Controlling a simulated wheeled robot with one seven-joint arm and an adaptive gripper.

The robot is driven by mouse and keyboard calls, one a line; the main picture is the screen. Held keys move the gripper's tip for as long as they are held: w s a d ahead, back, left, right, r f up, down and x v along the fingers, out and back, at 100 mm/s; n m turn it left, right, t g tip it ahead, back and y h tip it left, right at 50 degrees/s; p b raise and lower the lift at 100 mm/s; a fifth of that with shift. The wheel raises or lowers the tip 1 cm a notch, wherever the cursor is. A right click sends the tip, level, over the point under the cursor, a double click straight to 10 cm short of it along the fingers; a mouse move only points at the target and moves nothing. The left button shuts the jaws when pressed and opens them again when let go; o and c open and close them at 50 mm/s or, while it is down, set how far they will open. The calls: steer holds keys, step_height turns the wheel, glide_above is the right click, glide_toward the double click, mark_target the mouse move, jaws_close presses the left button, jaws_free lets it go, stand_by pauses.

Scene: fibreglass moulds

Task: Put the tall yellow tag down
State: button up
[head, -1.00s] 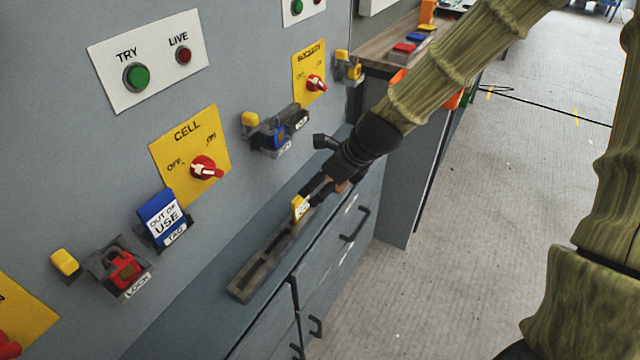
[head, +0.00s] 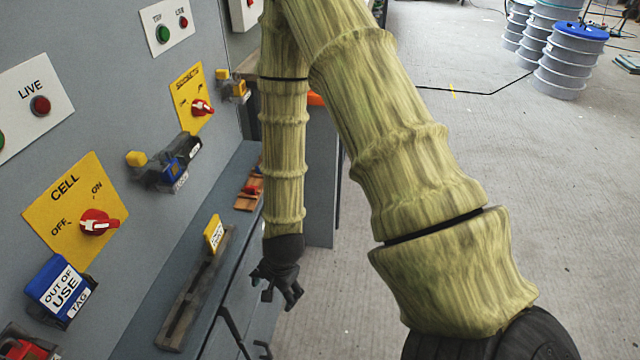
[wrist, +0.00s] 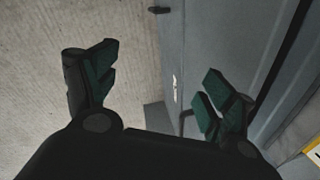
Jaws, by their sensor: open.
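The tall yellow tag (head: 214,233) stands upright in the dark slotted rack (head: 183,305) on the grey ledge, at the rack's far end. It has a white label low on its face. My gripper (head: 277,292) is open and empty, pointing down, to the right of the rack and beyond the ledge's front edge. It is apart from the tag. In the wrist view the spread fingers (wrist: 160,90) have floor and the grey cabinet front between them. A yellow and white corner (wrist: 314,152) shows at that view's right edge; too little shows to tell what it is.
The grey panel on the left carries the CELL switch (head: 97,222), a blue OUT OF USE tag (head: 62,288), and a blue item in a holder (head: 175,160). Drawer handles (head: 235,330) stick out below the ledge. Open floor (head: 350,290) lies to the right.

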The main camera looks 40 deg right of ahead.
steer(key=s+f+n+g, duration=0.1)
steer(key=s+f+n, duration=0.5)
steer(key=s, duration=0.3)
steer(key=s+a+f+n+g, duration=0.1)
steer(key=s+f+n, duration=0.6)
steer(key=s+n, duration=0.1)
steer(key=shift+s+a+h, duration=0.25)
steer(key=shift+s+h, duration=0.15)
steer(key=shift+s, duration=0.5)
